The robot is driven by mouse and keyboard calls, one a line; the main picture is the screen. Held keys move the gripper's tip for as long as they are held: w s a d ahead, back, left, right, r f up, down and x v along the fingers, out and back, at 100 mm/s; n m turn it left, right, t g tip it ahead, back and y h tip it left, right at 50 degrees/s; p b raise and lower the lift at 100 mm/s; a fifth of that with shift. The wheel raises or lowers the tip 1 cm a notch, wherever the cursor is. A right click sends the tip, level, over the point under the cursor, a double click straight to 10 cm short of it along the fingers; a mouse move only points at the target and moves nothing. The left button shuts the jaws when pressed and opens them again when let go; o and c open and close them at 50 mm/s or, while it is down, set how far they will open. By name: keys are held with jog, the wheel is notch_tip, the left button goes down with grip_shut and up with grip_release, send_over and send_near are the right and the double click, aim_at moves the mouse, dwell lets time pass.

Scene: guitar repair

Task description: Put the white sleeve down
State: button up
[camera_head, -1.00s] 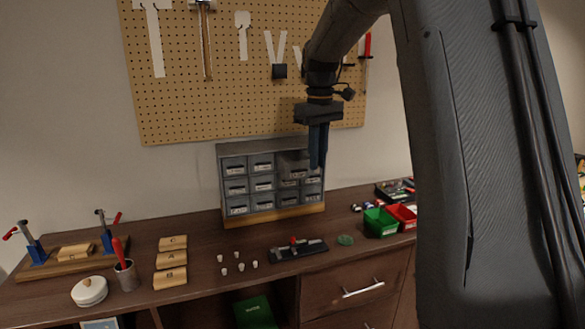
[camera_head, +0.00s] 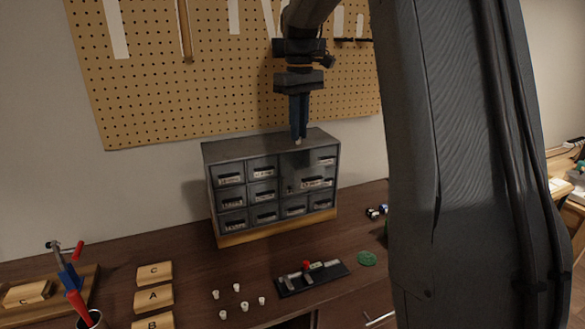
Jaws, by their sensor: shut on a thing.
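My gripper (camera_head: 298,136) points down above the top of the grey drawer cabinet (camera_head: 225,152). Its blue fingers are shut on a small pale piece, the white sleeve (camera_head: 298,142), of which only a tip shows below them. An upper drawer (camera_head: 314,182) toward the right of the cabinet seems pulled out below the gripper; its inside is too dark to make out. Several other small white sleeves (camera_head: 237,288) stand apart on the bench in front of the cabinet.
A black fixture with a red part (camera_head: 312,277) and a green disc (camera_head: 366,258) lie on the brown bench. Lettered wooden blocks (camera_head: 154,298) and a red-handled clamp (camera_head: 68,272) are at left. A pegboard (camera_head: 240,90) hangs behind the cabinet.

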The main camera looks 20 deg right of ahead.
notch_tip(320, 180, down, 10)
jog(key=p, duration=0.3)
jog(key=shift+d, duration=0.1)
jog(key=o, duration=0.4)
notch_tip(320, 180, up, 12)
jog(key=b, duration=0.4)
jog(key=shift+r, duration=0.1)
dwell(0.3)
dwell(0.3)
